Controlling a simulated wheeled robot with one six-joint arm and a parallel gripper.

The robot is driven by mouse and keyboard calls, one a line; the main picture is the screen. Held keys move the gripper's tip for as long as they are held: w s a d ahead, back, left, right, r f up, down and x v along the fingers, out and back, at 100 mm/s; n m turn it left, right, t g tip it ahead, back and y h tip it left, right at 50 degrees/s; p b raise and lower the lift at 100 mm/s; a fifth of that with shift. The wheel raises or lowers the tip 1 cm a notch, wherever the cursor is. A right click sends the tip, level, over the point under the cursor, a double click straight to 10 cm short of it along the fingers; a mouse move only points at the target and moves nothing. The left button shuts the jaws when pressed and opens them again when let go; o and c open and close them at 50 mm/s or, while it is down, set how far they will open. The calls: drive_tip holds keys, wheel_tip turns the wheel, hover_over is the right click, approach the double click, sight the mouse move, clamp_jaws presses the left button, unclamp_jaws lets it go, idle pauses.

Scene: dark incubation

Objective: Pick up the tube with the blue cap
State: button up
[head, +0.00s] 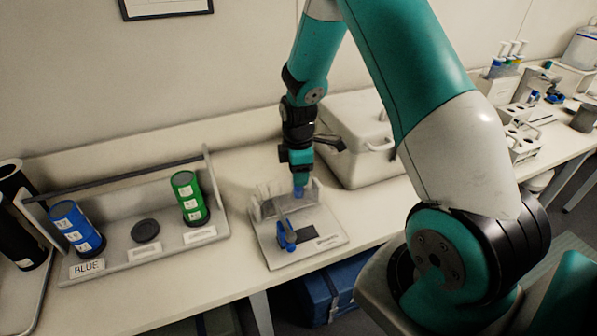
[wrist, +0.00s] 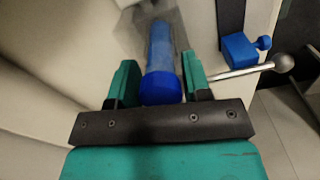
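The tube with the blue cap (wrist: 161,88) lies between the two teal fingers of my gripper (wrist: 163,85) in the wrist view. Its cap is nearest the camera and its translucent bluish body runs away from it. The fingers stand close on both sides of the cap; I cannot tell whether they press on it. In the head view, my gripper (head: 299,172) points down over a small pale stand (head: 318,250), with the blue cap (head: 299,191) just below it. The tube's lower part is hard to make out.
A blue clamp-like part (head: 286,236) sits on the stand; its metal lever with a ball end (wrist: 283,63) is close right of my gripper. A white lidded box (head: 350,125) stands behind to the right. A rack with blue (head: 76,228) and green (head: 189,198) cylinders stands left.

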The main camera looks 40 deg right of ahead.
drive_tip(key=o, duration=0.3)
wheel_tip(320, 180, up, 17)
drive_tip(key=b, duration=0.3)
drive_tip(key=shift+r, duration=0.2)
